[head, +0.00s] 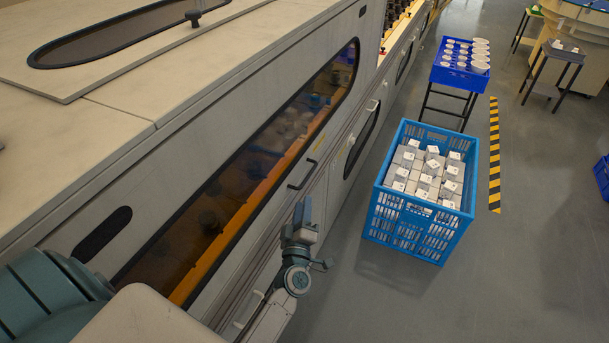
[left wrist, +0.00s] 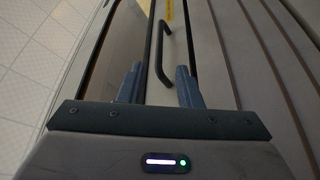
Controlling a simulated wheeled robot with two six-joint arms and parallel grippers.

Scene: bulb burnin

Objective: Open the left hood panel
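The hood panel (head: 232,112) is a beige sloping front with a long, amber-tinted window (head: 250,170). Its black bar handle (head: 303,175) sits near the lower edge, right of the window, and also shows in the left wrist view (left wrist: 161,55). My left gripper (head: 302,212) is just below the handle in the head view. In the left wrist view its two fingers (left wrist: 158,75) are spread, with the handle ahead and roughly between them. I see no contact with the handle. The panel appears closed. My right gripper is not in view.
A blue crate (head: 399,215) of white boxes stands on the floor to the right. Behind it a blue tray (head: 437,74) of white round items rests on a black stand. A lower handle (head: 247,310) is on the machine's side. Grey floor (head: 450,300) is open at right.

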